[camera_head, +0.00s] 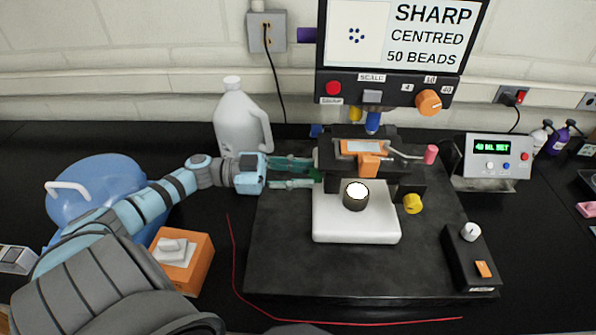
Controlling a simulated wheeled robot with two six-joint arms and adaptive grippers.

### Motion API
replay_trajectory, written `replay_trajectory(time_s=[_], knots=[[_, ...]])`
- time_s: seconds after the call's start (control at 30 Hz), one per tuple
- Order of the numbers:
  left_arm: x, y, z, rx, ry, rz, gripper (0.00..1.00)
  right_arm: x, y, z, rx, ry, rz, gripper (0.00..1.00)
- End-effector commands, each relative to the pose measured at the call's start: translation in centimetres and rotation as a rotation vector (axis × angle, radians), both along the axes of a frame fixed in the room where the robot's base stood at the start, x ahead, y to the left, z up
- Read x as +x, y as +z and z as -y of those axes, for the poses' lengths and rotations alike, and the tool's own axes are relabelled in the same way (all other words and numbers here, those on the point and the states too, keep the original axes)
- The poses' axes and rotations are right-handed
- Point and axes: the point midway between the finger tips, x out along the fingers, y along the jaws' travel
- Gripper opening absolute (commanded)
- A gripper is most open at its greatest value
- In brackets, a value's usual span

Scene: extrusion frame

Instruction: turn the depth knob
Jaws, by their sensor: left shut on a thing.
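A bench instrument (330,160) with a dark frame stands at centre under a screen reading SHARP, CENTRED, 50 BEADS. My left gripper (308,174) reaches in from the left, with one finger above the other, at the left side of the instrument. It is shut on a small dark green knob (316,175) there, mostly hidden by the fingers; no label shows on it. A yellow knob (412,203) sits on the right side of the instrument. An orange dial (428,102) marked 4, 10, 40 is on the panel under the screen. My right gripper is out of view.
A white stage (375,226) with a lit round piece stands on the black base (320,270). A white jug (240,122) stands behind my left gripper. A blue container (95,180) and an orange box (190,262) are at left. A control box (498,155) is at right.

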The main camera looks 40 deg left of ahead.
Motion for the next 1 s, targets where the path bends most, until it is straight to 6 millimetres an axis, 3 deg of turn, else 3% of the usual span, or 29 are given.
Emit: replay_trajectory(time_s=[0.07,0.1,0.23,0.67,1.0], knots=[[-0.1,-0.3,0.1,0.004,-0.002,-0.003,0.00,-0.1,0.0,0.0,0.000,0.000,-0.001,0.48],[-0.1,-0.3,0.1,0.004,-0.002,-0.003,0.28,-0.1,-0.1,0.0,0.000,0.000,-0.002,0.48],[-0.1,-0.3,0.0,0.003,0.000,-0.002,0.48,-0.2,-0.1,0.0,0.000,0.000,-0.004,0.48],[-0.5,-0.2,-0.5,0.002,0.005,-0.006,0.48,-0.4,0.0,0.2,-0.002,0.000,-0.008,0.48],[-4.2,-0.4,-5.5,0.005,0.006,-0.009,0.48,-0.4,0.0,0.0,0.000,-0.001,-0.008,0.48]])
